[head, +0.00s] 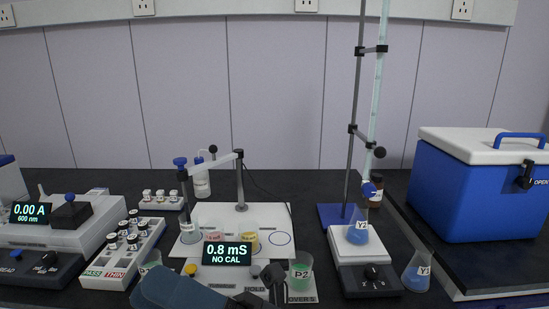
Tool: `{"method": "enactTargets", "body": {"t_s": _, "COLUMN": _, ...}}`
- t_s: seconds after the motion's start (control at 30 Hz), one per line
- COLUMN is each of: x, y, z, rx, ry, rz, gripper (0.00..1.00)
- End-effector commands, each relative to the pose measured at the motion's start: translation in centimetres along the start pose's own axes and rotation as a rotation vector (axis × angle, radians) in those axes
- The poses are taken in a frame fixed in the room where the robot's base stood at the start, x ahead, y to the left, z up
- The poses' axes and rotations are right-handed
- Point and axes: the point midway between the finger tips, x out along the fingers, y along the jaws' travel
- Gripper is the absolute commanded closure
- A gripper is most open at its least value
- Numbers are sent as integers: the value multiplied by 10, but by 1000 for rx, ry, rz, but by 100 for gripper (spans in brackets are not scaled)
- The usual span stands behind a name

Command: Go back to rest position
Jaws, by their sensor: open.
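My arm enters at the bottom centre, and my gripper (272,282) is at its end, dark and low in the picture. It is open and appears empty. It is just left of a green beaker marked P2 (301,272), which stands upright. I cannot tell whether they touch. My arm hides part of the bench's front edge and part of the conductivity meter's front.
A meter display (228,253) reads 0.8 mS, NO CAL. A vial rack (123,252) is left. Flask Y2 (358,232) stands on a stirrer under a burette; flask Y3 (416,272) stands right. A blue cooler (470,190) is far right.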

Motion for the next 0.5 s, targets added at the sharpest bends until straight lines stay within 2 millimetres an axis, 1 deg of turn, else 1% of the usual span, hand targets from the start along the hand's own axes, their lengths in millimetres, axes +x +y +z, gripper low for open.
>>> {"method": "enactTargets", "body": {"t_s": 0.03, "x": -6, "y": 6, "z": -3, "rx": 50, "ry": -78, "rz": 39, "gripper": 55}}
{"method": "enactTargets", "body": {"t_s": 0.17, "x": -30, "y": 22, "z": -4, "rx": 174, "ry": -275, "rz": 127, "gripper": 55}}
{"method": "enactTargets", "body": {"t_s": 0.27, "x": -54, "y": 32, "z": -8, "rx": 271, "ry": -425, "rz": 186, "gripper": 55}}
{"method": "enactTargets", "body": {"t_s": 0.37, "x": -83, "y": 38, "z": -15, "rx": 365, "ry": -572, "rz": 234, "gripper": 55}}
{"method": "enactTargets", "body": {"t_s": 0.4, "x": -95, "y": 40, "z": -18, "rx": 404, "ry": -631, "rz": 251, "gripper": 55}}
{"method": "enactTargets", "body": {"t_s": 0.47, "x": -114, "y": 43, "z": -25, "rx": 461, "ry": -718, "rz": 275, "gripper": 55}}
{"method": "enactTargets", "body": {"t_s": 0.5, "x": -128, "y": 45, "z": -30, "rx": 496, "ry": -775, "rz": 289, "gripper": 55}}
